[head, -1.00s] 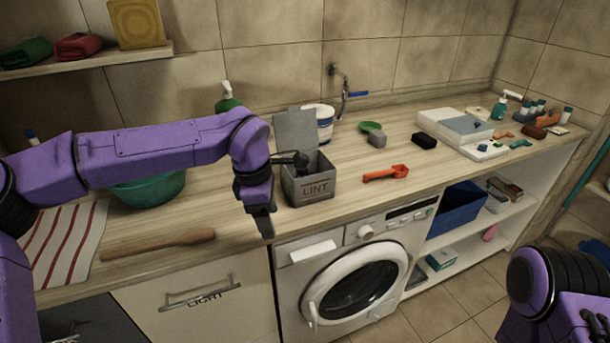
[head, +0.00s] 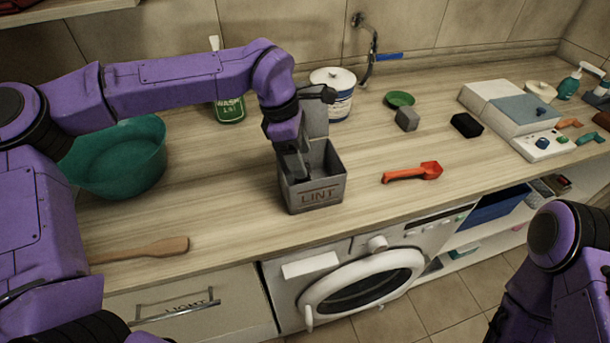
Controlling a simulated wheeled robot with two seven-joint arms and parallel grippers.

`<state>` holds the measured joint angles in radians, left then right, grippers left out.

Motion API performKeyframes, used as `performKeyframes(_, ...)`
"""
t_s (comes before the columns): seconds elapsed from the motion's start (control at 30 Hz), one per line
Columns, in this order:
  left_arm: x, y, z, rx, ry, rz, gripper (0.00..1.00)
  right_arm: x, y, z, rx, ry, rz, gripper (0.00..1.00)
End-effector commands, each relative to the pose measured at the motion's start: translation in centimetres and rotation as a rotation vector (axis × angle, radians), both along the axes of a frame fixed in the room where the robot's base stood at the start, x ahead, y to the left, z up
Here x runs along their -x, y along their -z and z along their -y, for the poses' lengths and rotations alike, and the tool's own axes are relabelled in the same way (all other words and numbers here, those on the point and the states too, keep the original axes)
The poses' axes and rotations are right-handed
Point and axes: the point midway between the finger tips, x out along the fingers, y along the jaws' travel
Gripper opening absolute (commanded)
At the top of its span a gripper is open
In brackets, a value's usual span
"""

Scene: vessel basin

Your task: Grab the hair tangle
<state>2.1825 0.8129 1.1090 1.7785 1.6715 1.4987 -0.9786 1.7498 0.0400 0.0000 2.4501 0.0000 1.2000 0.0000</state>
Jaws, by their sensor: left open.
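A grey open-topped box marked LINT (head: 318,196) stands on the wooden counter, its lid raised at the back. My left gripper (head: 301,168) points down at the box's left part, its fingertips at or just inside the opening. It is open. The hair tangle cannot be made out; the inside of the box is dark and partly hidden by my gripper. My right arm shows at the lower right, but its gripper is out of the picture.
A red scoop (head: 414,172) lies right of the box. A white tub (head: 333,92), a green bottle (head: 229,105) and a teal basin (head: 120,160) stand around it. A grey block (head: 407,118) and black block (head: 466,125) sit further right. A washing machine (head: 365,284) is below.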

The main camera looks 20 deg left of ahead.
Motion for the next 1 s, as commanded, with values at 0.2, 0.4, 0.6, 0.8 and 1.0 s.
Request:
performKeyframes(0.2, -0.3, 3.0, 0.5, 0.000, 0.000, -0.008, 0.67, 0.0, -1.5, 0.0, 0.000, 0.000, 0.000, 0.43)
performKeyframes(0.4, -0.5, 5.9, 1.1, 0.001, -0.001, -0.004, 0.67, 0.0, -2.0, 0.0, 0.001, 0.000, 0.001, 0.43)
performKeyframes(0.6, -0.5, 6.1, 1.1, 0.001, -0.001, -0.003, 0.67, 0.0, -1.9, 0.0, 0.000, 0.000, 0.000, 0.43)
performKeyframes(0.8, -0.5, 6.1, 1.1, 0.001, -0.001, -0.003, 0.08, 0.0, -1.9, 0.0, 0.000, 0.000, 0.000, 0.43)
performKeyframes(1.0, -0.5, 6.1, 1.1, 0.000, -0.001, -0.004, 0.06, 0.0, -1.9, 0.0, 0.000, 0.000, 0.000, 0.43)
